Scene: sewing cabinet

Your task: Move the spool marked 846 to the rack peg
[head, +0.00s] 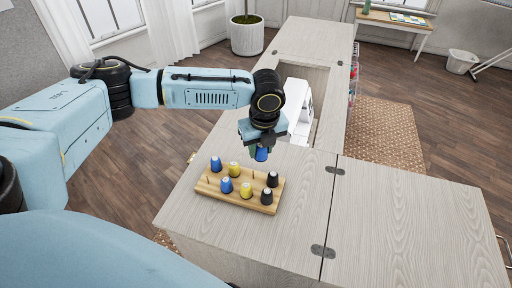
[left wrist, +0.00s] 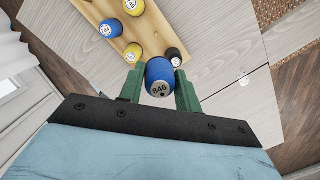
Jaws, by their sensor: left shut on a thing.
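The blue spool marked 846 (left wrist: 159,80) is held between the green fingers of my left gripper (left wrist: 160,88) in the left wrist view. My left gripper (head: 262,150) is shut on this spool, which shows in the head view (head: 261,155) above the cabinet top, just behind the rack. The wooden rack (head: 212,188) lies on the cabinet top and bears blue, yellow and black spools. A bare peg (head: 253,175) stands in its back row, between a yellow and a black spool, and another (head: 208,180) stands near its left end. My right gripper is not in view.
A white sewing machine (head: 298,105) sits in the cabinet opening behind. The cabinet top (head: 400,215) right of the rack is clear.

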